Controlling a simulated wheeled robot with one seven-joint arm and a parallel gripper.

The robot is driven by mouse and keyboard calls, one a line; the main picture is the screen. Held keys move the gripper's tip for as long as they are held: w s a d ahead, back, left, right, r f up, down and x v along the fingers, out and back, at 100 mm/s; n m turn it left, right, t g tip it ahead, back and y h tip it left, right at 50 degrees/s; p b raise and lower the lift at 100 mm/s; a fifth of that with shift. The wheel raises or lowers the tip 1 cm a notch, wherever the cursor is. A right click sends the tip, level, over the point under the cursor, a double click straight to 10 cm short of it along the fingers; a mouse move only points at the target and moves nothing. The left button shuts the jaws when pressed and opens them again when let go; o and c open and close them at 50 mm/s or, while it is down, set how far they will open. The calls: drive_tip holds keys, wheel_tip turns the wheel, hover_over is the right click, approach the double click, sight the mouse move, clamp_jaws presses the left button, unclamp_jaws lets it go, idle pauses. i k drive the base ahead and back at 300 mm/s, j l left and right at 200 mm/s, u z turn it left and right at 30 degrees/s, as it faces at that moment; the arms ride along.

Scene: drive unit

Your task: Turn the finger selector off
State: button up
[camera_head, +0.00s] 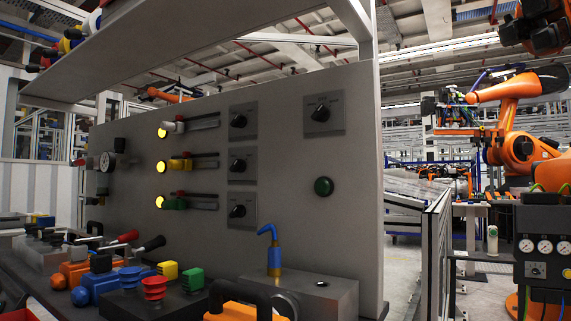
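A grey upright panel carries several black rotary selector knobs on square plates. Three are stacked in a column: top (238,121), middle (239,165) and bottom (238,210). Another selector knob (321,113) sits alone on a larger plate at the upper right. The plate markings are too small to read, so I cannot tell which knob is the finger selector or which setting each one has. No gripper of mine can be made out in this view.
Lit yellow lamps and slots with white, yellow and green sliders (180,203) lie left of the column. A green button (323,186) is below the single knob. Levers, coloured buttons and a blue-tipped post (272,252) crowd the console in front. A shelf (190,40) overhangs the panel.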

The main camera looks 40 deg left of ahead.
sight(322, 114)
drive_tip(key=i+u, duration=0.15)
drive_tip(key=u, duration=0.3)
drive_tip(key=i+l+u, duration=0.1)
drive_tip(key=u, duration=0.3)
drive_tip(key=i+l+u, duration=0.1)
drive_tip(key=l+u, duration=0.15)
drive_tip(key=u, duration=0.2)
drive_tip(key=i+l+u, duration=0.1)
drive_tip(key=u, duration=0.3)
drive_tip(key=l+u, duration=0.3)
drive_tip(key=u, duration=0.15)
drive_tip(key=l+u, duration=0.25)
drive_tip(key=u, duration=0.15)
drive_tip(key=i, duration=0.05)
